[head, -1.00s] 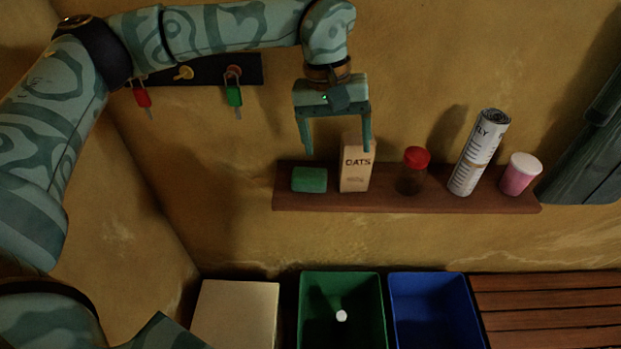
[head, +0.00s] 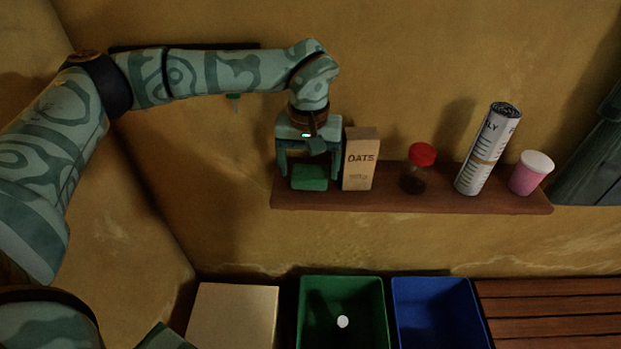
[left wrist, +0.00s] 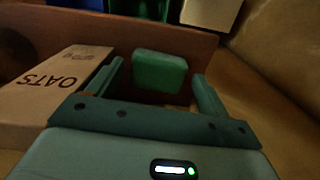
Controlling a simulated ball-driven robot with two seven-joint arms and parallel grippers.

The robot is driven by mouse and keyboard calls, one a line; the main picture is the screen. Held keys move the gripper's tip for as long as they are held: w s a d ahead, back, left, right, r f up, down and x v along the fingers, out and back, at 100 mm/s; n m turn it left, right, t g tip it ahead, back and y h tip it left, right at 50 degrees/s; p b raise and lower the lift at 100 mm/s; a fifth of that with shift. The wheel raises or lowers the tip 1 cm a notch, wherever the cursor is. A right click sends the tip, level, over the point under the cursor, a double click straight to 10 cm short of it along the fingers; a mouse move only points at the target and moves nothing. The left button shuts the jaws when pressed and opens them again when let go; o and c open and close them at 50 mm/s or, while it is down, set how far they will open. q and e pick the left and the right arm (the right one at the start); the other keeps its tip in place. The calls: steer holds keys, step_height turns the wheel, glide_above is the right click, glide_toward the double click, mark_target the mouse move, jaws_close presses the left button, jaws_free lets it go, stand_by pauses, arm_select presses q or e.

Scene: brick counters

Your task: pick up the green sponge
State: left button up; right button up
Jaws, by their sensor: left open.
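The green sponge (head: 310,178) lies at the left end of the brown wall shelf (head: 420,199), just left of the oats box. My left gripper (head: 308,174) is open and points down over the sponge, with one finger to each side of it in the head view. In the left wrist view the sponge (left wrist: 159,72) shows beyond and between the two open fingers (left wrist: 158,85). I cannot tell whether the fingers touch it. My right gripper is not in view.
The oats box (head: 360,160) stands close to the gripper's right finger. A red-lidded jar (head: 419,170), a rolled newspaper (head: 487,150) and a pink cup (head: 530,175) stand farther right. Below are a green bin (head: 341,282), a blue bin (head: 437,286) and a pale box (head: 233,315).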

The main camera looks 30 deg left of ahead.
mark_target(309, 175)
arm_select(q)
step_height(309, 175, down, 3)
steer(key=shift+r, duration=0.1)
steer(key=c, duration=0.7)
